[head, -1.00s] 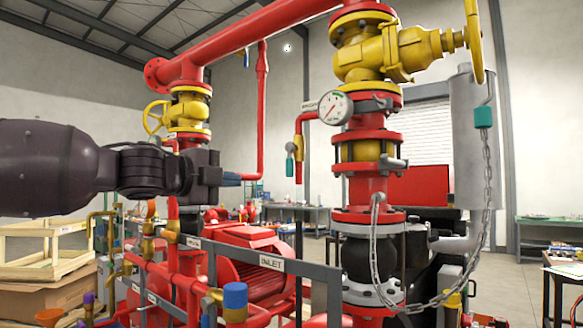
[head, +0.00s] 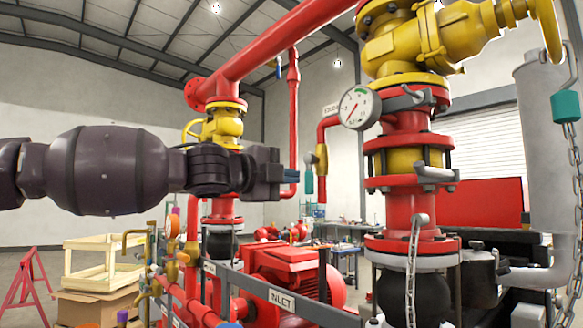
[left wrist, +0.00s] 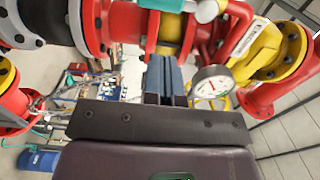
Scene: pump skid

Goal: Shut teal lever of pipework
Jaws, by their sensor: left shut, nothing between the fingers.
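The teal lever (head: 308,180) hangs downward from a small brass valve (head: 321,158) on the thin red drop pipe, left of the pressure gauge (head: 359,107). My left gripper (head: 292,175) comes in from the left. It is shut and empty, its blue-grey fingertips just left of the lever in the picture. I cannot tell the depth gap between them; no contact is clear. In the left wrist view the shut fingers (left wrist: 165,78) point toward the pipework beside the gauge (left wrist: 211,86). A teal piece shows at the top edge there; I cannot tell whether it is this lever. My right gripper is not in view.
A thick red and yellow valve column (head: 405,175) stands to the right, with a chain and a teal padlock (head: 565,106). A grey rail marked INLET (head: 281,298) and a red motor (head: 290,268) lie below. A yellow handwheel valve (head: 222,125) stands behind my arm.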

